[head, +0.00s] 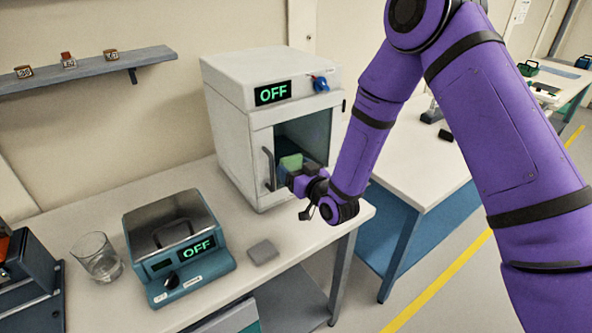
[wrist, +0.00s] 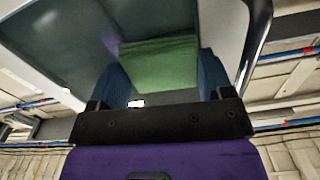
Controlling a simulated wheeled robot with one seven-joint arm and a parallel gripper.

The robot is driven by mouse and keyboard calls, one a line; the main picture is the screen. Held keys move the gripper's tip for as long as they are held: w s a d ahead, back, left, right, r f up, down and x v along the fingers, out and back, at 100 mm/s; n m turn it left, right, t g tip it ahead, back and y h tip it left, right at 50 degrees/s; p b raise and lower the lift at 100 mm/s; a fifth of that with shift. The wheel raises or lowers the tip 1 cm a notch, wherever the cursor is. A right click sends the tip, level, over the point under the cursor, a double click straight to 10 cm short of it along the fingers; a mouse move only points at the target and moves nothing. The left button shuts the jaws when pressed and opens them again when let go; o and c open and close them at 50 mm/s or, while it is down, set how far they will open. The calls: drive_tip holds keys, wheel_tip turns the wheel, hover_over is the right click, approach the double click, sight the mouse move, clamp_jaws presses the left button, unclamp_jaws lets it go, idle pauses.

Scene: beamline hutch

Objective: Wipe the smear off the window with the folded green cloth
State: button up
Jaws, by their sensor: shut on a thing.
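The folded green cloth (head: 291,162) is in my gripper (head: 284,174), in front of the window (head: 308,135) of the white cabinet. In the wrist view the cloth (wrist: 160,62) sits between the two blue finger pads, which are shut on it. Its far edge lies at or very near the dark glass (wrist: 60,45); I cannot tell whether it touches. A faint purplish tint shows on the glass beside the cloth's upper left; I cannot tell if it is the smear. The cloth and my gripper hide the window's lower part.
The door handle (head: 268,168) stands out close left of my gripper. The cabinet (head: 225,95) reads OFF. A teal device (head: 190,270), a glass beaker (head: 97,258) and a grey pad (head: 263,252) stand on the bench. A second table (head: 415,165) is to the right.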

drive_tip(key=shift+w+a, duration=0.25)
drive_tip(key=shift+w, duration=0.1)
